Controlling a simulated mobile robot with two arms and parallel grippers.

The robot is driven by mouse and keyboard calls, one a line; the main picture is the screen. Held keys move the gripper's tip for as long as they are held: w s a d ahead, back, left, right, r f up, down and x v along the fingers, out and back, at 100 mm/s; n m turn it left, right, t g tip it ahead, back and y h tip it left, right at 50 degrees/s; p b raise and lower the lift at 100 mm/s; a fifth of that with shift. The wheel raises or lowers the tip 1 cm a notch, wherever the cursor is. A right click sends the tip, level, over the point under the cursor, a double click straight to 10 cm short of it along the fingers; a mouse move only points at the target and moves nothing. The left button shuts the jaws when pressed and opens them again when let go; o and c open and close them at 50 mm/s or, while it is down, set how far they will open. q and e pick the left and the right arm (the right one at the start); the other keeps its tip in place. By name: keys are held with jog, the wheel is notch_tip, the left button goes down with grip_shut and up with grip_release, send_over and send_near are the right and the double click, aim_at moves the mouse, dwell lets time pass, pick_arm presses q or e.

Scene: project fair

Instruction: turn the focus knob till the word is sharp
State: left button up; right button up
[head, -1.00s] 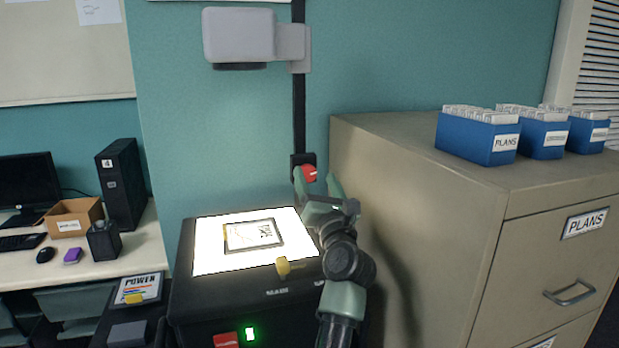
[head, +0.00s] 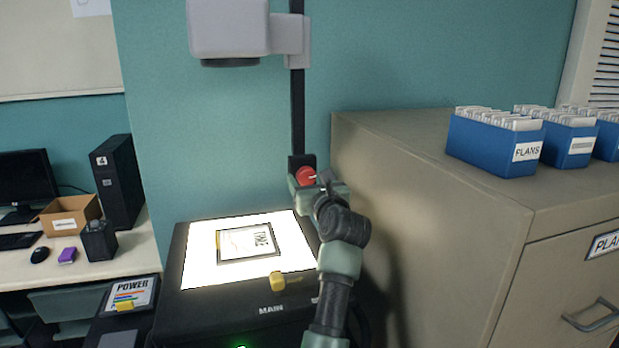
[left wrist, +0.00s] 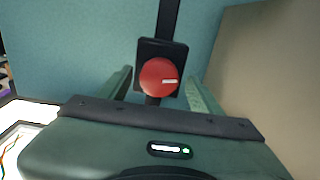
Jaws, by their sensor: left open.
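The red focus knob (head: 305,175) with a white mark sits on a black block on the projector's dark post. In the left wrist view the knob (left wrist: 158,77) is straight ahead, its white mark pointing right. My left gripper (head: 308,184) is open at the knob, and its green fingers (left wrist: 162,88) stand one on each side, with gaps showing. The overhead projector (head: 270,308) has a bright glass stage with a framed slide (head: 248,243) on it. The grey projector head (head: 229,28) is above. No projected word is in view. My right gripper is not in view.
A beige filing cabinet (head: 430,230) stands close on the right, with blue card boxes (head: 495,146) on top. A desk (head: 135,256) with a computer tower (head: 120,182) and cardboard box (head: 70,215) is at the left.

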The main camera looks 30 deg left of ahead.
pick_arm(q)
jog(key=shift+s, duration=0.15)
jog(key=c, duration=1.4)
jog(key=shift+r+p, duration=0.2)
jog(key=shift+p, duration=0.25)
jog(key=m+p, duration=0.4)
jog(key=p, duration=0.1)
jog(key=shift+r, duration=0.2)
jog(key=shift+f+m+p, duration=0.2)
jog(key=shift+m+p, duration=0.45)
jog(key=shift+m, duration=0.05)
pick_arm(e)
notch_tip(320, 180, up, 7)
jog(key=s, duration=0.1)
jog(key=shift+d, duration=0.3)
pick_arm(q)
jog(key=o, duration=1.4)
jog(key=shift+f, duration=0.1)
